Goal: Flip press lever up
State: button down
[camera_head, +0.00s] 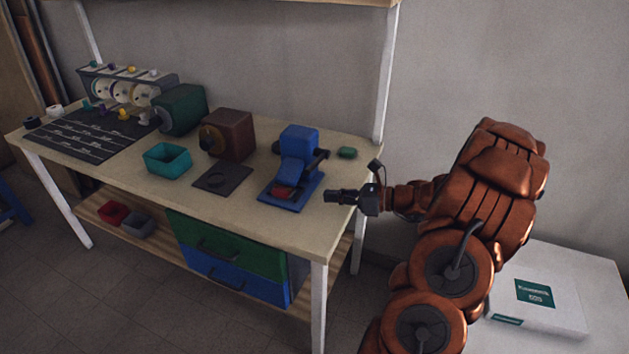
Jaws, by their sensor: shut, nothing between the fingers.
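The blue press (298,142) stands on a blue base plate (312,186) near the right end of the workbench, with a red part (284,191) low at its front. Its dark lever (316,160) shows on the right side, slanting up to a dark knob-like end at the right. My gripper (328,197) is at the right edge of the bench, to the right of the press and apart from the lever. It points left, and its fingers are shut and empty. The lever's pivot is too small to make out.
A white bench post (387,80) rises behind my gripper. Some bare tabletop lies before the press.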

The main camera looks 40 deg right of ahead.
jog(key=d+m, duration=0.1)
jog(key=d, duration=0.1)
jog(key=d+f+m+t+h, duration=0.1)
jog(key=d, duration=0.1)
jog(key=shift+s+f, duration=0.15)
jog(key=shift+s, duration=0.05)
jog(key=shift+a, duration=0.1)
jog(key=p+x, duration=0.1)
jog(key=x, duration=0.9)
jog(key=shift+w+a+p, duration=0.15)
jog(key=shift+p, duration=0.25)
jog(key=shift+s+d+r+p, duration=0.1)
jog(key=shift+d+r+p, duration=0.1)
jog(key=shift+r, duration=0.4)
jog(key=shift+s+d+r+p, duration=0.15)
jog(key=shift+d+r, duration=0.05)
jog(key=shift+r, duration=0.45)
jog(key=shift+d+r, duration=0.2)
jog(key=shift+r, duration=0.6)
jog(key=shift+r+p, duration=0.15)
jog(key=shift+p, duration=0.3)
